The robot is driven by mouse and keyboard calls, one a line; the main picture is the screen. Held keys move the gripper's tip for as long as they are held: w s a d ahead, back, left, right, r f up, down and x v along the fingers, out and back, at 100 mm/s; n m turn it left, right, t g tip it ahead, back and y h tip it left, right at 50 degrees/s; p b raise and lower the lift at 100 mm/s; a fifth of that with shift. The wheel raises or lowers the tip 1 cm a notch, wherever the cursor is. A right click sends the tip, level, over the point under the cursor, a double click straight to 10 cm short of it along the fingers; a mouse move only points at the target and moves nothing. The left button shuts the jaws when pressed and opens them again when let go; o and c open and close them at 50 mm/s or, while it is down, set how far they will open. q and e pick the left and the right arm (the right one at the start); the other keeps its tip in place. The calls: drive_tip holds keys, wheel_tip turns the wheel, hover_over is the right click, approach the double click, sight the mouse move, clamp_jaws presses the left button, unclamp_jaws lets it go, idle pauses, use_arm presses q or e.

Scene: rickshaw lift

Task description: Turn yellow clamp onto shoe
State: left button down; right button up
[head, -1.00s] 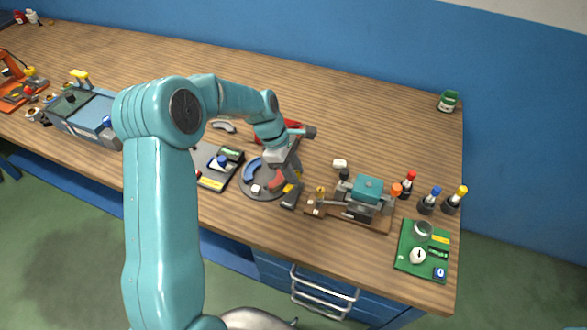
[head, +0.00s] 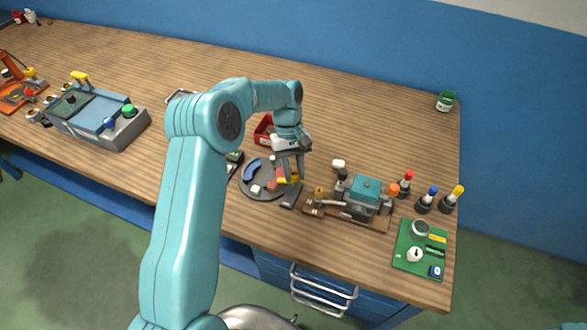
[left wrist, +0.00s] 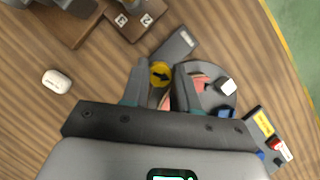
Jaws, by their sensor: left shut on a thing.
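The yellow clamp (left wrist: 160,73) carries a dark arrow and sits between the fingertips of my left gripper (left wrist: 161,76). The gripper is shut on it. In the head view my left gripper (head: 289,180) points down at the right edge of a round grey plate (head: 262,196), and the clamp (head: 284,179) shows partly behind the fingers. A red shoe (head: 272,184) lies on the plate beside the clamp, and a blue shoe (head: 251,171) lies on its left side. The fingers partly hide the red shoe. I cannot tell whether the clamp touches it. My right gripper is not in view.
A dark grey block (head: 292,197) lies beside the plate. A teal device on a wooden base (head: 366,188) stands to the right, near a green board (head: 421,249). A red tray (head: 263,130) is behind. A white piece (head: 338,163) lies behind right.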

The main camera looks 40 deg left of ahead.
use_arm(q)
drive_tip(key=shift+w+r+m+g+y, duration=0.2)
drive_tip(key=shift+m+y, duration=0.15)
drive_tip(key=shift+m, duration=0.7)
drive_tip(key=shift+w+r+m+g+y, duration=0.1)
drive_tip(key=shift+m+g+y, duration=0.2)
drive_tip(key=shift+m, duration=0.75)
drive_tip(key=c, duration=1.1)
unclamp_jaws()
drive_tip(key=shift+o, duration=1.2)
drive_tip(key=shift+s+f, duration=0.1)
